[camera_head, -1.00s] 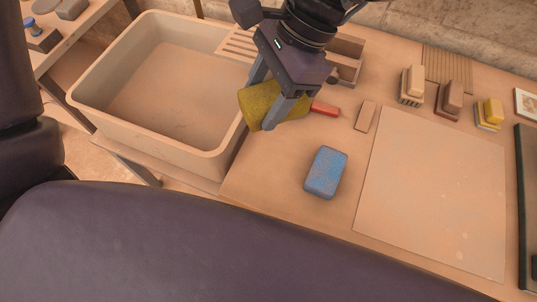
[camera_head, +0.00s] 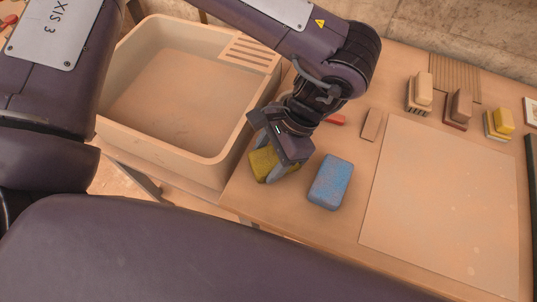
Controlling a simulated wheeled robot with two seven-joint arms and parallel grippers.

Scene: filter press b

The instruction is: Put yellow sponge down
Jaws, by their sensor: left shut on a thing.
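The yellow sponge (camera_head: 261,161) is between the fingers of my left gripper (camera_head: 268,170), which is shut on it. The sponge is at the table's left part, just right of the sink, and partly hidden by the gripper. It looks at or very near the table top (camera_head: 285,207); I cannot tell whether it touches. The gripper points down, with its arm coming in from the upper left. A blue sponge (camera_head: 330,182) lies on the table just right of the gripper. My right gripper is not in view.
The sink (camera_head: 216,171) stands left of the table. A large pale board (camera_head: 440,205) lies to the right, with a small tan block (camera_head: 371,124) by its corner. A red-handled item (camera_head: 338,119) lies behind the gripper. Several stacked blocks (camera_head: 459,107) stand at the back right.

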